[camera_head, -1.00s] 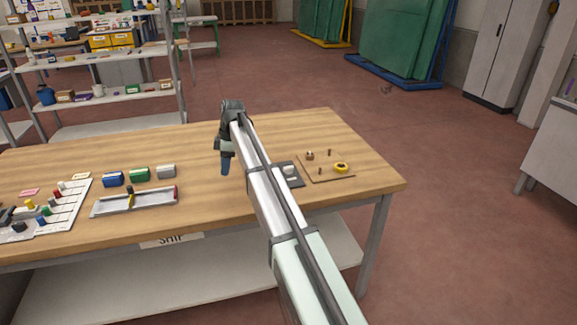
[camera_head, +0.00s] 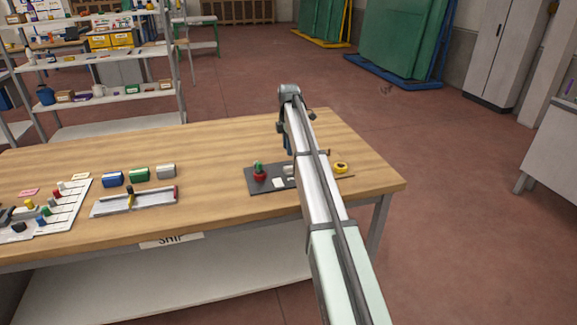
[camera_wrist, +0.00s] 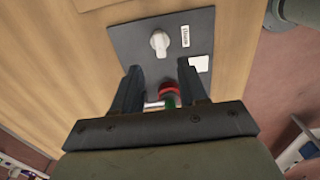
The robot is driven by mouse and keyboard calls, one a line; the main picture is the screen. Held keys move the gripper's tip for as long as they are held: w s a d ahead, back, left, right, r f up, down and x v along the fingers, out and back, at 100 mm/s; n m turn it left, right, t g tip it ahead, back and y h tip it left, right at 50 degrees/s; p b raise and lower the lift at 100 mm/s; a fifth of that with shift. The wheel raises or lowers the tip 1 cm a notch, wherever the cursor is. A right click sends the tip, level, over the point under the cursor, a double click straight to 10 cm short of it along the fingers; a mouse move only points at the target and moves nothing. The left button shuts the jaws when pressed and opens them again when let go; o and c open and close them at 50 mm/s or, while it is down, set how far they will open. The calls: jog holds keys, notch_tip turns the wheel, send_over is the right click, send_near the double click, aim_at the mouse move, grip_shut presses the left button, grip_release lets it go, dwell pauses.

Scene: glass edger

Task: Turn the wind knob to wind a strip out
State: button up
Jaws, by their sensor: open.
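A dark panel (camera_head: 257,186) lies on the bench at its right part. In the wrist view the panel (camera_wrist: 130,40) carries a white knob (camera_wrist: 159,43) with a small label beside it. I cannot tell for certain that this is the wind knob. A red base with a green top (camera_head: 259,171) stands on the panel's left side; in the wrist view it shows between the fingers. My gripper (camera_wrist: 159,68) is open and empty, its fingertips just short of the knob in that picture. In the head view my arm hides part of the panel.
A yellow-and-black round piece (camera_head: 341,167) sits right of my arm on a mostly hidden board. A grey tray (camera_head: 134,202), blue, green and grey blocks, and a white board with coloured sliders lie to the left. The bench's back middle is clear.

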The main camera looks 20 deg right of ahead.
aim_at(289, 167)
notch_tip(289, 167, down, 9)
jog(key=shift+r, duration=0.1)
dwell(0.3)
grip_shut()
dwell(0.4)
